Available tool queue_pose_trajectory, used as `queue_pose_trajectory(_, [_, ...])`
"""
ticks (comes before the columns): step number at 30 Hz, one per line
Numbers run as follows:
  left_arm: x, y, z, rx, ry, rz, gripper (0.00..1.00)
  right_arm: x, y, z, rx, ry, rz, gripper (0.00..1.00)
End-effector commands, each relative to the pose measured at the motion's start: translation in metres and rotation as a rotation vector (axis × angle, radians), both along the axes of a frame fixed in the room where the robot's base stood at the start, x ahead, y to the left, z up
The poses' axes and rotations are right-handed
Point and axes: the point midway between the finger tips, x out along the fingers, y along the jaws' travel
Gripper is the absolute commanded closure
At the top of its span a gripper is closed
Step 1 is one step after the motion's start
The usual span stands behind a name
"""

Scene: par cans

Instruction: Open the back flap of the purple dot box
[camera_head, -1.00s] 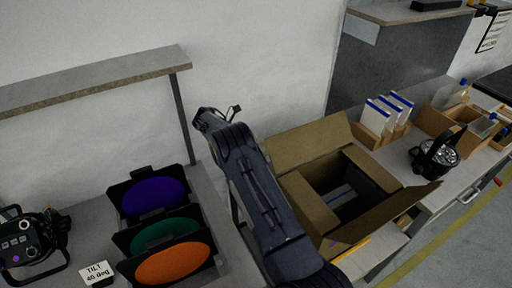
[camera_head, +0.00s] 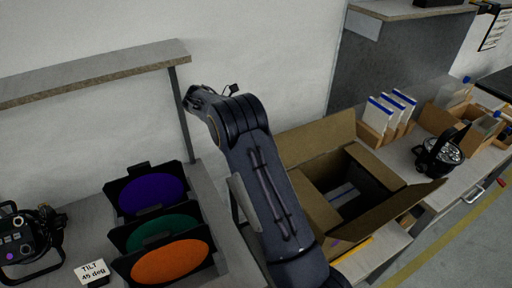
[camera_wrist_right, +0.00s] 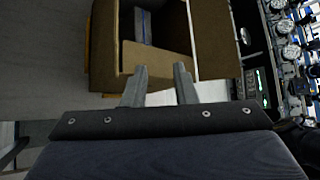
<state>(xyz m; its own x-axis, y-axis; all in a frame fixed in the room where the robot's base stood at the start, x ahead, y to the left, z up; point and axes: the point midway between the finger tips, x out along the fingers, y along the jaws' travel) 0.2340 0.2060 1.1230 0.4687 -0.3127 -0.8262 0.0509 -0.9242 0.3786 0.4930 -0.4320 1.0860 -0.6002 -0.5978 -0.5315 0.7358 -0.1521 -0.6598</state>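The cardboard box (camera_head: 318,207) stands on the counter right of centre in the head view, partly hidden by my arm. Its back flap (camera_head: 322,136) stands up, leaning towards the wall. A near-side flap (camera_head: 395,222) is spread outward. A small purplish mark shows low on the near side. The box (camera_wrist_right: 104,40) also shows at the top of the right wrist view, with a blue-grey item inside. My right gripper (camera_wrist_right: 160,77) is open and empty, its fingers apart at the box's edge; contact cannot be told. My left gripper is not in view.
A rack with purple, green and orange discs (camera_head: 170,262) stands left of the arm. A shelf (camera_head: 95,75) runs above it. White-and-blue packs (camera_head: 390,112) and a black lamp (camera_head: 440,155) sit right of the box. Several lamps (camera_wrist_right: 290,52) line the wrist view's right edge.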

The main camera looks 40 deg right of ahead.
Motion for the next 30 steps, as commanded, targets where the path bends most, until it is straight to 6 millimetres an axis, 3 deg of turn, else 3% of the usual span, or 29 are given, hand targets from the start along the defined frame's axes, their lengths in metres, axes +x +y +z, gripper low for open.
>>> queue_pose_trajectory(6, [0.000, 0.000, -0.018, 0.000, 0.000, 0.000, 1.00, -0.037, 0.032, 0.018, 0.001, -0.001, 0.003, 0.75])
queue_pose_trajectory(12, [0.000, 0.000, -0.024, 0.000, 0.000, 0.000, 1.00, -0.058, 0.051, 0.032, 0.001, 0.001, 0.002, 0.75])
queue_pose_trajectory(25, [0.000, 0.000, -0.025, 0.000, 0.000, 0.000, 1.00, -0.066, 0.058, 0.038, 0.000, 0.001, -0.001, 0.75])
queue_pose_trajectory(30, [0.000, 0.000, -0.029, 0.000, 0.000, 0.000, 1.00, -0.071, 0.049, 0.027, 0.064, -0.016, -0.031, 0.97])
